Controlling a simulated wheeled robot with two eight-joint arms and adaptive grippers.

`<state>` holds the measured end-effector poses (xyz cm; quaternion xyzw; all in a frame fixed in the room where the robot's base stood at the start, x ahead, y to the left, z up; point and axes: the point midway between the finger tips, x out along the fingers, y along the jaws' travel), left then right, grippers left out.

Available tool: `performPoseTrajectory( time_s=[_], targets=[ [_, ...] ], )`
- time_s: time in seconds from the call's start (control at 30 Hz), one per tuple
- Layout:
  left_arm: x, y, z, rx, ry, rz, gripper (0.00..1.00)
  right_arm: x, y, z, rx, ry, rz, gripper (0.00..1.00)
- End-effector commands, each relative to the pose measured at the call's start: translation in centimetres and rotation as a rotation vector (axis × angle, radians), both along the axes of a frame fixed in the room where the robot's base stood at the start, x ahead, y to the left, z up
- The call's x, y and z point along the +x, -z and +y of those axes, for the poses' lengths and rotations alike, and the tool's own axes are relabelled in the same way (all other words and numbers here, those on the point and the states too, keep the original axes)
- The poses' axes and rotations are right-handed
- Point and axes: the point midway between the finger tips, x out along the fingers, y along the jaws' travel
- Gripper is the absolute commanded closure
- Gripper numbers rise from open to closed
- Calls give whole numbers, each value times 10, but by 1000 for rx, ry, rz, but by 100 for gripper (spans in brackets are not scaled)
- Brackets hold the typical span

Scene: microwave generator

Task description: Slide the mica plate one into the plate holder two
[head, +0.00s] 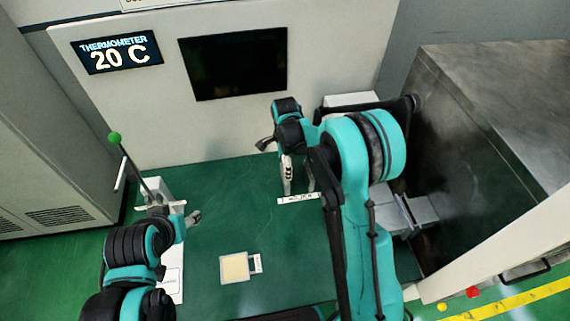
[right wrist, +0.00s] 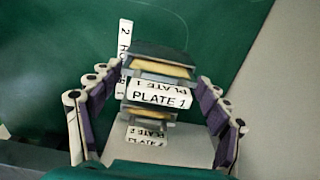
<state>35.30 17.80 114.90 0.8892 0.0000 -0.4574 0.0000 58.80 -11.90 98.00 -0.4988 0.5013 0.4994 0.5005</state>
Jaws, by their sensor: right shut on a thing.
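My right gripper (head: 299,184) is low over the green table at the middle of the head view. In the right wrist view its fingers (right wrist: 160,92) are on either side of mica plate one (right wrist: 158,71), a yellowish sheet in a grey frame with a "PLATE 1" label. It is held by the gripper. A white strip partly reading "2 HO", for plate holder two (right wrist: 124,45), lies just beyond and left of the plate. A strip also shows in the head view (head: 298,199) below the gripper. The holder's slot is hidden. My left gripper (head: 194,217) is at left; its jaws are unclear.
Another framed yellowish plate (head: 234,268) with a white tag lies on the table at front centre. A green-knobbed lever (head: 115,138) stands at left. A thermometer display (head: 120,53) reads 20 C. A large grey metal box (head: 500,130) stands at right.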

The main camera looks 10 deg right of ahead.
Motion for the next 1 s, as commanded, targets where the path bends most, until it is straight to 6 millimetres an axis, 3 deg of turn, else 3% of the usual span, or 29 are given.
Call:
performPoseTrajectory(
  time_s=[0.93, 0.97, 1.0],
  targets=[
    [0, 16, 0, 0, 0, 0, 47, 0, 20, 0, 0, 0, 0, 69],
    [0, 16, 0, 0, 0, 0, 47, 0, 20, 0, 0, 0, 0, 21],
    [0, 16, 0, 0, 0, 0, 47, 0, 19, 0, 0, 0, 0, 10]
  ],
)
